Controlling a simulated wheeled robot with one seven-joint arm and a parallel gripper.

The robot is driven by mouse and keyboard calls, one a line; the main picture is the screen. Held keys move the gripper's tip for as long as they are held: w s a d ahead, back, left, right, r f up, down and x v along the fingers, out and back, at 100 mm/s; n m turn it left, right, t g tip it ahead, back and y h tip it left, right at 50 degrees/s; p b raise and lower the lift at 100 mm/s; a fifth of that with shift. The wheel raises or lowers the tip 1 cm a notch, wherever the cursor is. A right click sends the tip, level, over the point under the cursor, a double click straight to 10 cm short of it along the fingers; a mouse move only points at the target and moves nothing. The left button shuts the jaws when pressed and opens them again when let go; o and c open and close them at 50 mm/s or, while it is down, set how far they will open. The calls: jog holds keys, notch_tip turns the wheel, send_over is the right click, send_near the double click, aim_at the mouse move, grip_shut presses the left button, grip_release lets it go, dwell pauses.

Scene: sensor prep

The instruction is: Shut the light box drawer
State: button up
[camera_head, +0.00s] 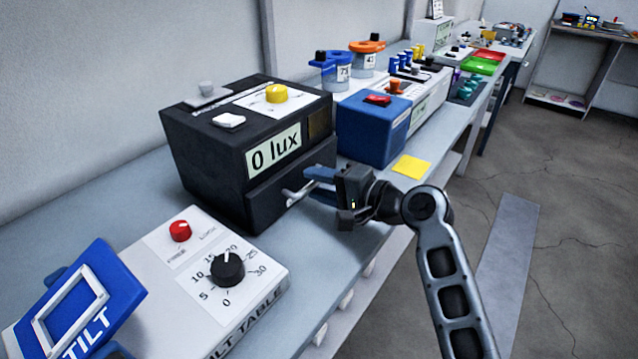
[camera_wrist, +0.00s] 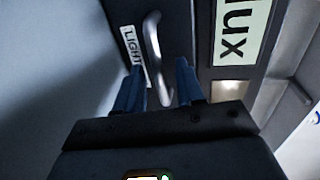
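The black light box (camera_head: 215,160) stands on the bench, with a "0 lux" display on its front. Its drawer (camera_head: 265,205) is low on the front, and its face appears to stick out a little from the box. A silver bar handle (camera_head: 294,193) is on the drawer face; it also shows in the wrist view (camera_wrist: 153,45) beside a "LIGHT" label. My gripper (camera_head: 313,183) is at the handle. In the wrist view, its blue fingers (camera_wrist: 159,78) are apart, one on each side of the handle's near end, with gaps visible. Whether either finger touches it cannot be told.
A tilt table unit (camera_head: 245,305) with a dial and a blue tilted plate stands in front left. A blue box (camera_head: 375,130) with a red button and a yellow note (camera_head: 412,166) are to the right. Open floor (camera_head: 570,200) lies right of the bench.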

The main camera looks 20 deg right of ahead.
jog(key=v, duration=0.7)
jog(key=shift+s+d, duration=0.2)
jog(key=shift+s, duration=0.05)
